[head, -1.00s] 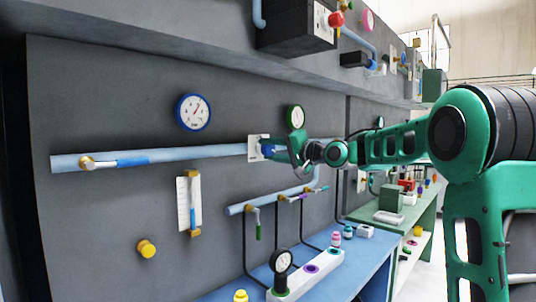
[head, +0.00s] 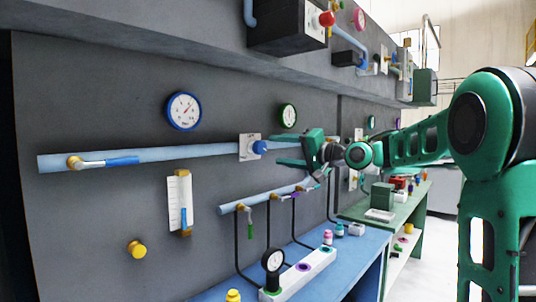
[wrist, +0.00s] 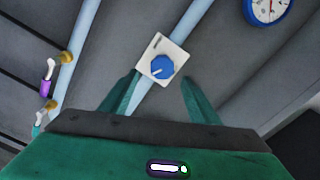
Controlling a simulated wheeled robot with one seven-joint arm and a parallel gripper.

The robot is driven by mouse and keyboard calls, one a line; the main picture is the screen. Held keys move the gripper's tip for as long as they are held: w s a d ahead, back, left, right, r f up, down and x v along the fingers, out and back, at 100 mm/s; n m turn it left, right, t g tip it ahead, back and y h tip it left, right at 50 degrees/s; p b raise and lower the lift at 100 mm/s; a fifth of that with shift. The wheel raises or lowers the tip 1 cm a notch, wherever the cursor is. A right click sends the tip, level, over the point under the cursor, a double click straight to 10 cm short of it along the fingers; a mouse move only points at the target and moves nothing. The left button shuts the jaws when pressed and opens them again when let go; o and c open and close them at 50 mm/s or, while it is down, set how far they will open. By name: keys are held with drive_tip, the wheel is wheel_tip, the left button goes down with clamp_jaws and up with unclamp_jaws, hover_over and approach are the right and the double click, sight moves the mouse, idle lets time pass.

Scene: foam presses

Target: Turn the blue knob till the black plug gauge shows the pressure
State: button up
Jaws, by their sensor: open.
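The blue knob (head: 260,147) sits on a square white plate (head: 246,155) on the upper light-blue pipe. In the wrist view the knob (wrist: 162,67) shows a white mark pointing to the lower left. My gripper (head: 278,154) is open and empty, just right of the knob in the head view. Its two fingers (wrist: 159,79) stand either side of the knob's line in the wrist view, apart from it. The black-rimmed plug gauge (head: 273,260) stands at the near end of a white strip; its needle is too small to read surely.
A blue-rimmed gauge (head: 184,111) and a green-rimmed gauge (head: 288,116) hang on the grey wall. A blue-handled lever (head: 122,161) is on the pipe's left end. Below are small levers on a lower pipe (head: 262,199) and a blue bench (head: 345,255) with jars.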

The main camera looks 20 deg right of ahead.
drive_tip(key=shift+v, duration=1.3)
drive_tip(key=shift+f, duration=0.1)
drive_tip(key=s+d+f+g+h, duration=0.4)
drive_tip(key=s+f, duration=0.4)
drive_tip(key=f, duration=0.3)
drive_tip(key=s+d+f+g+h, duration=0.35)
drive_tip(key=s+f, duration=0.45)
drive_tip(key=f, duration=0.4)
drive_tip(key=s+d+f+g, duration=0.1)
drive_tip(key=s+f+g, duration=0.3)
drive_tip(key=s, duration=1)
drive_tip(key=s+d+f+g+h, duration=0.1)
drive_tip(key=s+f+g, duration=0.3)
drive_tip(key=s+f, duration=0.5)
drive_tip(key=s, duration=0.6)
drive_tip(key=shift+s, duration=0.2)
drive_tip(key=shift+f, duration=0.1)
